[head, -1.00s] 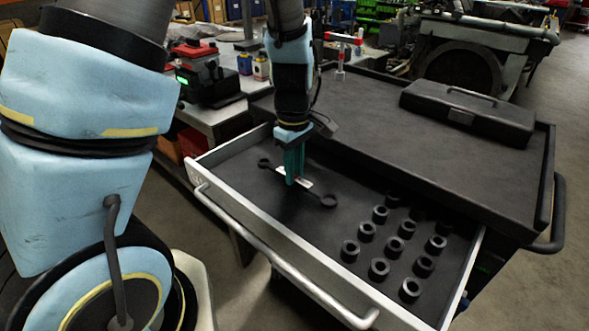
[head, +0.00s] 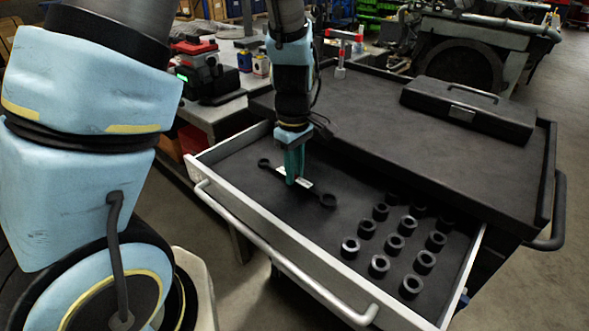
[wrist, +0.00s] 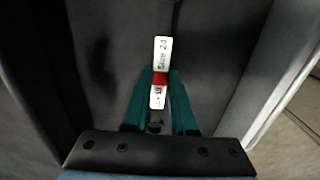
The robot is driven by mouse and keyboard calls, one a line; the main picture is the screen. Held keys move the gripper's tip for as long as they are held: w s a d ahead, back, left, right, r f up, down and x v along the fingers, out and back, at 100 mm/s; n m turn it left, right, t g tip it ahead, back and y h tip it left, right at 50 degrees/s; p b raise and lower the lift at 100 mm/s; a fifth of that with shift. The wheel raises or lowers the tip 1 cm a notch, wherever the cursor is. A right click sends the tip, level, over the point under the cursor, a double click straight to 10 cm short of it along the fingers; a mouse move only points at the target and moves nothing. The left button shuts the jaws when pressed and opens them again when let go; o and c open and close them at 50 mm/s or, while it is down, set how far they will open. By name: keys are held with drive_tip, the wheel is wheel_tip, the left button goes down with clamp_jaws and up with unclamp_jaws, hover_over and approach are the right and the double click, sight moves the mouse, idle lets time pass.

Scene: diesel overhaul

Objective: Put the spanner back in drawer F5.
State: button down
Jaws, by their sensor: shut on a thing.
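The spanner (head: 326,200) is dark with a ring at each end and a white label on its shank. My gripper (head: 293,183) is shut on the middle of its shank, inside the open drawer (head: 240,180) toward the left side. In the wrist view, the teal fingers (wrist: 160,108) close around the spanner's white label (wrist: 161,50), which has a red band and reads "Size 24". The spanner looks level and close to the drawer floor; I cannot tell whether it touches. The drawer's own F5 marking is not legible.
Several dark sockets (head: 394,243) stand in rows in the right half of the drawer. A silver handle (head: 285,262) runs along its front. A black toolbox (head: 467,108) sits on the cabinet top (head: 400,130). The drawer floor around the spanner is clear.

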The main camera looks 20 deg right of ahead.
drive_tip(key=shift+f+b, duration=0.4)
drive_tip(key=shift+f, duration=0.3)
drive_tip(key=c, duration=0.7)
unclamp_jaws()
drive_tip(key=shift+o, duration=0.2)
wheel_tip(320, 180, up, 11)
drive_tip(key=shift+b, duration=0.4)
